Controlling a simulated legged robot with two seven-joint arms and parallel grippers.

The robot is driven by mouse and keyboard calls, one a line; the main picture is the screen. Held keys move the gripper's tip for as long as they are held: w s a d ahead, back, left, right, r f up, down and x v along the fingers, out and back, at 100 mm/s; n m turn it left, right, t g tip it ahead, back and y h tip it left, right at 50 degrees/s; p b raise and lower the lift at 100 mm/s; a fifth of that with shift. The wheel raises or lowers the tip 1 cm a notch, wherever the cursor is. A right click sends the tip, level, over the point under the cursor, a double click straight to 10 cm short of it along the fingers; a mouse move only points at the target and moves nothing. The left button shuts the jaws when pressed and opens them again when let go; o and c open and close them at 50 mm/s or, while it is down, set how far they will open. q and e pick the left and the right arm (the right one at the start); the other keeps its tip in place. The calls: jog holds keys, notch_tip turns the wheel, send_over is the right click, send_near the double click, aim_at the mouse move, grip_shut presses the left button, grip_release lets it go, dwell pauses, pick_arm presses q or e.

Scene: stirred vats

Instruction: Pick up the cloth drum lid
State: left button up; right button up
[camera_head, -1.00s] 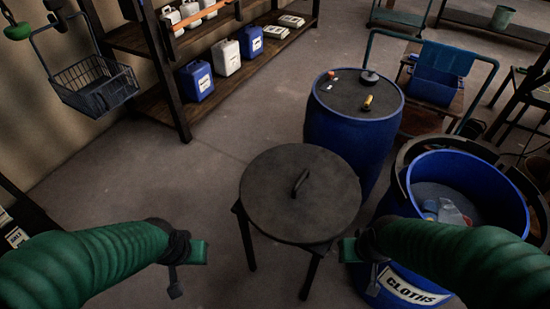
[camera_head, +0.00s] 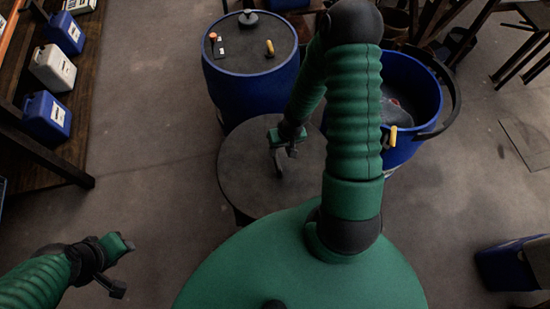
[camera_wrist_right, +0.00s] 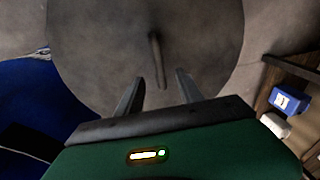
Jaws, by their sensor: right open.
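The cloth drum lid (camera_head: 240,180) is a dark round disc lying flat on a stand in front of the blue drums. My right gripper (camera_head: 283,162) is over the lid and hides its handle in the head view. In the right wrist view, the lid (camera_wrist_right: 90,50) fills the upper middle, and its thin bar handle (camera_wrist_right: 155,58) stands out from it. My right gripper (camera_wrist_right: 158,92) is open there, with its two fingers apart and the handle ahead, roughly between them. My left gripper (camera_head: 120,265) is low at the left, away from the lid; its jaw opening is unclear.
A closed blue drum (camera_head: 250,88) with small items on top stands behind the lid. The open blue cloths drum (camera_head: 425,90) is to the right, partly behind my right arm. A shelf (camera_head: 85,120) with jugs is at the left. The floor between shelf and lid is clear.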

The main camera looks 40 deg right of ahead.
aim_at(276, 157)
jog(key=f+b, duration=0.1)
jog(key=f, duration=0.2)
jog(key=w+f+b, duration=0.1)
jog(key=f+b, duration=0.1)
jog(key=f, duration=0.1)
jog(key=f+b, duration=0.1)
jog(key=f, duration=0.3)
jog(key=shift+w+a, duration=0.1)
jog(key=shift+w, duration=0.3)
jog(key=shift+a+r, duration=0.1)
jog(key=shift+c, duration=0.3)
grip_shut()
